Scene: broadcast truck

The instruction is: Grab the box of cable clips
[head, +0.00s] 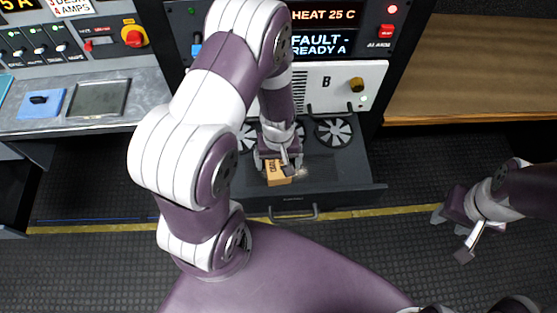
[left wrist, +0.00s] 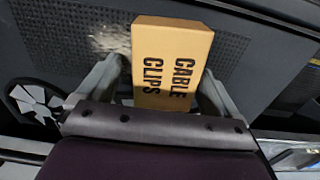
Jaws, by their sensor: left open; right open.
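The box of cable clips (head: 276,177) is a small tan carton in the open drawer (head: 338,179) below the rack. In the left wrist view the box (left wrist: 172,52) shows black "CABLE CLIPS" lettering. My left gripper (head: 279,164) is over the box and points down into the drawer. In the left wrist view its open fingers (left wrist: 165,85) stand on either side of the box, with a small gap at least on the left. My right gripper (head: 455,235) is open and empty over the floor at the right, well away from the drawer.
Several fans (head: 333,131) sit at the drawer's back, below a white panel (head: 340,88). The drawer's front handle (head: 293,214) faces me. A grey counter (head: 55,118) with a blue item is at the left, and a wooden surface (head: 480,70) at the right. Floor is clear between drawer and right gripper.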

